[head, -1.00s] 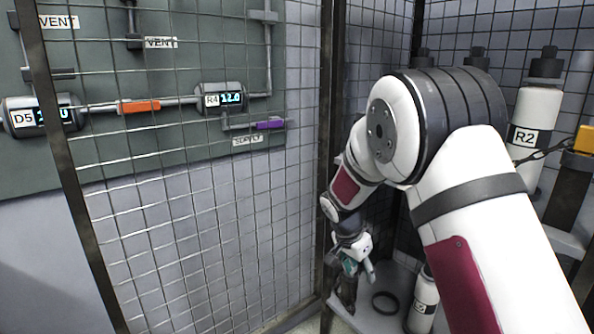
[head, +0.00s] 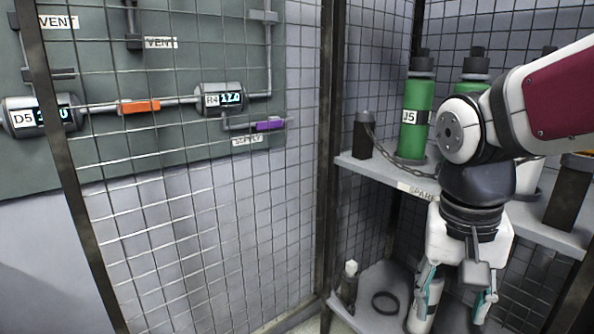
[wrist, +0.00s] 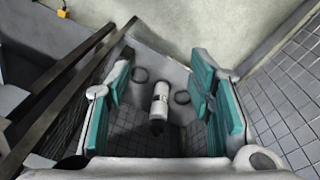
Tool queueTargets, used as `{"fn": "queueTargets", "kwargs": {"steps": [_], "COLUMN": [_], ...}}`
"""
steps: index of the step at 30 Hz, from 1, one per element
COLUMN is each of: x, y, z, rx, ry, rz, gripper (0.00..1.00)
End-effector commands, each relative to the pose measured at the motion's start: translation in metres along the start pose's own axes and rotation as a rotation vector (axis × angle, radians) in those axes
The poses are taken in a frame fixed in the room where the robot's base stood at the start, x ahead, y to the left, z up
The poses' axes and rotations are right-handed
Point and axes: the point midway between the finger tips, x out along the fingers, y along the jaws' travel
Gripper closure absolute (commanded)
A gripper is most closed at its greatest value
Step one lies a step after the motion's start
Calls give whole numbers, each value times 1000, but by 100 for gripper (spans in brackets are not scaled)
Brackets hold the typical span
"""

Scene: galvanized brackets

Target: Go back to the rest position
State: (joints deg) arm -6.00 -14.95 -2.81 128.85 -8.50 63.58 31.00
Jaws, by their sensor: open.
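My gripper (head: 455,300) hangs pointing down at the right of the head view, in front of the shelf rack. Its teal-padded fingers are spread apart. In the wrist view my gripper (wrist: 165,105) is open, with nothing between the pads. Below and beyond it a white bottle (wrist: 160,100) shows on the lower shelf, between two dark rings. In the head view that bottle (head: 418,318) is mostly hidden behind my gripper.
Green bottle J5 (head: 414,120) and another green bottle (head: 474,66) stand on the upper shelf (head: 400,180), with a chain in front. A dark ring (head: 385,303) lies on the lower shelf. Wire mesh fencing (head: 200,220) stands at left, before a panel with gauges and valves.

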Motion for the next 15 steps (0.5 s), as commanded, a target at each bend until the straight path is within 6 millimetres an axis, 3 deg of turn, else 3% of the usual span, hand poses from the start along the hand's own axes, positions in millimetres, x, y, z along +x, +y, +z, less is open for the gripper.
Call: {"fn": "queueTargets", "kwargs": {"steps": [3, 6, 15], "x": [-9, -11, -4], "y": [20, 33, 53], "z": [48, 82, 152], "rx": [-88, -161, -318], "ry": [-19, -36, -63], "rz": [-27, -47, -90], "gripper": [52, 52, 52]}}
